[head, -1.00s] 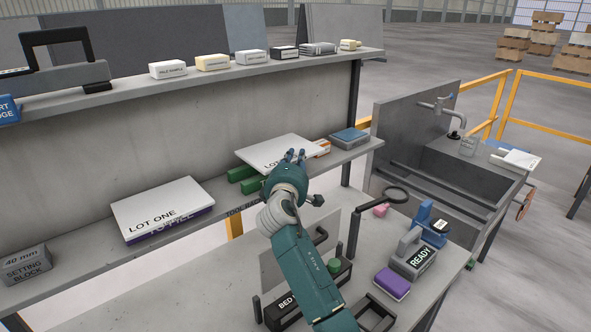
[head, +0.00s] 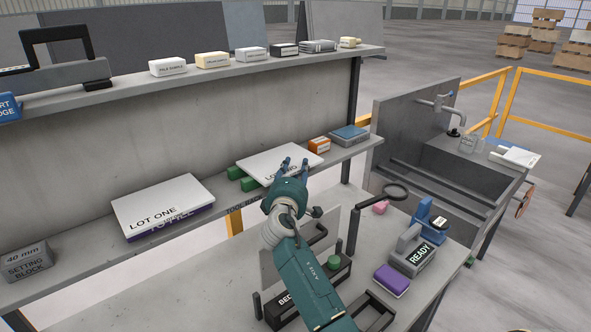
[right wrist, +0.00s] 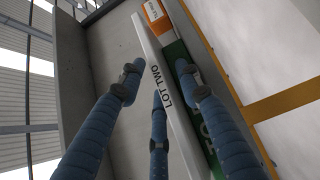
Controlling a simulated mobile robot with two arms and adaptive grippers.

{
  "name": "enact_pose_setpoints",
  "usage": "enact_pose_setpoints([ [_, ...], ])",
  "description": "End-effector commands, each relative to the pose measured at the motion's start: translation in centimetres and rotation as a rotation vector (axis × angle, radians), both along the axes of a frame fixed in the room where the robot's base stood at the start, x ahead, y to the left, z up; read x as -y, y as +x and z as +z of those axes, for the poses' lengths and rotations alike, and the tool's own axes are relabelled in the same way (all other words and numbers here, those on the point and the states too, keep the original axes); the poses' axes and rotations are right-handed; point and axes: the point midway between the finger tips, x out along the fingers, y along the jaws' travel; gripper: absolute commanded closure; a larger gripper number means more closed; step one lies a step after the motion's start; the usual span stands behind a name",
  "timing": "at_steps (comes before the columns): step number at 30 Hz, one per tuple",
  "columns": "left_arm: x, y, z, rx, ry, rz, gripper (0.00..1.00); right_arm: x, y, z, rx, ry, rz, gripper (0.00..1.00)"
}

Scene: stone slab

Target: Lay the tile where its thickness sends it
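A thin white tile marked LOT TWO (head: 262,162) lies over a green support (head: 235,173) on the lower shelf. A second white tile marked LOT ONE (head: 165,203) lies on a purple-edged piece at the left of that shelf. My right gripper (head: 294,163) is at the front edge of the LOT TWO tile with its fingers spread. The lettering on the green piece (right wrist: 176,60) is partly hidden. My left gripper is not in view.
An orange box (head: 319,144) and a blue-topped grey box (head: 349,135) sit right of the tile. A setting block (head: 26,262) is far left. The bench below holds a magnifier (head: 396,191), a READY device (head: 412,252) and a purple block (head: 391,281). The shelf between tiles is clear.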

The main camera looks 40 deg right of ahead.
Motion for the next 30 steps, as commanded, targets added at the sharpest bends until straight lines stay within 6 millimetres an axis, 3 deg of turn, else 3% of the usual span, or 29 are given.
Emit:
enact_pose_setpoints([
  [8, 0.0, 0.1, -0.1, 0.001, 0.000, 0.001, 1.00, -0.7, -0.6, 0.0, -0.001, 0.001, 0.002, 0.66],
  [21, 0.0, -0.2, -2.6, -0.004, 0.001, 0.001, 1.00, -6.6, -7.0, 0.0, 0.001, 0.003, 0.002, 0.66],
  [30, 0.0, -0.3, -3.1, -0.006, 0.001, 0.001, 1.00, -8.2, -8.8, 0.3, -0.001, -0.001, -0.001, 0.66],
])
